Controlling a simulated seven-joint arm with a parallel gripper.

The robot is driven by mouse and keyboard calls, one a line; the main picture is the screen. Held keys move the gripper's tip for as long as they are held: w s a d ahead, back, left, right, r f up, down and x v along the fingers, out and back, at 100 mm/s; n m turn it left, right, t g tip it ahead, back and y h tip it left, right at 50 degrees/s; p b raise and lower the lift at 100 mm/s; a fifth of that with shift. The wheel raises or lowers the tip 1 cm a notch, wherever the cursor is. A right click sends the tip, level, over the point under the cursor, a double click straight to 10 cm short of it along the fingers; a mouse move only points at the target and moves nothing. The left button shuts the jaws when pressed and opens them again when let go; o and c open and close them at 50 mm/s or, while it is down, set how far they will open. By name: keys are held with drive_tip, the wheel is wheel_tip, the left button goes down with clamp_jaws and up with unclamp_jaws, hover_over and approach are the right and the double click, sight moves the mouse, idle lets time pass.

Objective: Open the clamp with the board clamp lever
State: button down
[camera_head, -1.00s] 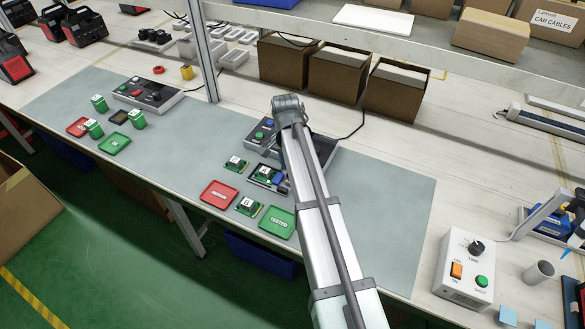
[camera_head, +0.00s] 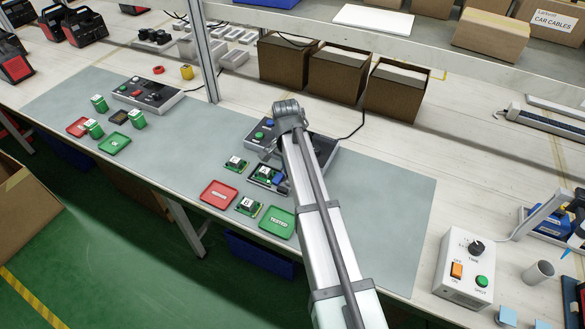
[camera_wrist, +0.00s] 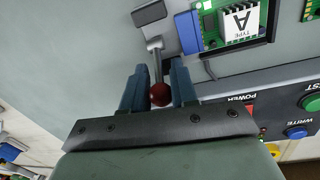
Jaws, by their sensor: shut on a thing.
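The board clamp lever (camera_wrist: 155,62) is a grey metal rod with a red ball knob (camera_wrist: 160,94), seen in the wrist view. It runs up from a metal pivot beside a blue block (camera_wrist: 188,32). My gripper (camera_wrist: 160,88) is shut on the lever, with one finger on each side of the knob. A green board (camera_wrist: 208,28) with a white "TYPE A" block sits beside the blue block. In the head view, my gripper (camera_head: 268,155) is over the test station (camera_head: 326,158). The board (camera_head: 262,173) shows just in front. My arm hides much of the station, and the lever is not clear there.
Loose boards (camera_head: 236,163) (camera_head: 249,206), a red tray (camera_head: 219,194) and a green tray (camera_head: 278,222) lie close by on the mat. Station buttons, including a blue one (camera_wrist: 296,132), are near my gripper. Brown boxes (camera_head: 338,75) stand behind. The mat (camera_head: 395,200) is bare at right.

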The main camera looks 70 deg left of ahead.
sight(285, 188)
drive_tip(key=shift+d, duration=0.2)
idle(0.4)
drive_tip(key=shift+s+d+r+t+y, duration=0.15)
drive_tip(key=shift+s+d+t+y, duration=0.1)
drive_tip(key=shift+t+y, duration=0.3)
drive_tip(key=shift+s+d+r+t+y, duration=0.1)
drive_tip(key=shift+s+d+t+y, duration=0.15)
drive_tip(key=shift+t+y, duration=0.3)
drive_tip(key=shift+s+d+t+y, duration=0.25)
drive_tip(key=shift+d+t+y, duration=0.05)
drive_tip(key=shift+t+y, duration=0.3)
drive_tip(key=shift+s+d+t+y, duration=0.25)
drive_tip(key=shift+t+y, duration=0.35)
drive_tip(key=shift+s+d+f+t+y, duration=0.1)
drive_tip(key=shift+s+d+t+y, duration=0.15)
drive_tip(key=shift+t+y, duration=0.35)
drive_tip(key=shift+s+d+f+t+y, duration=0.15)
drive_tip(key=shift+s+t+y, duration=0.1)
drive_tip(key=shift+t+y, duration=0.35)
drive_tip(key=shift+s+d+f+m+t+y, duration=0.2)
drive_tip(key=shift+s+m+t+y, duration=0.1)
drive_tip(key=shift+t+y, duration=0.4)
drive_tip(key=c, duration=1)
unclamp_jaws()
drive_tip(key=shift+r, duration=0.1)
drive_tip(key=shift+c, duration=0.2)
drive_tip(key=shift+r, duration=0.1)
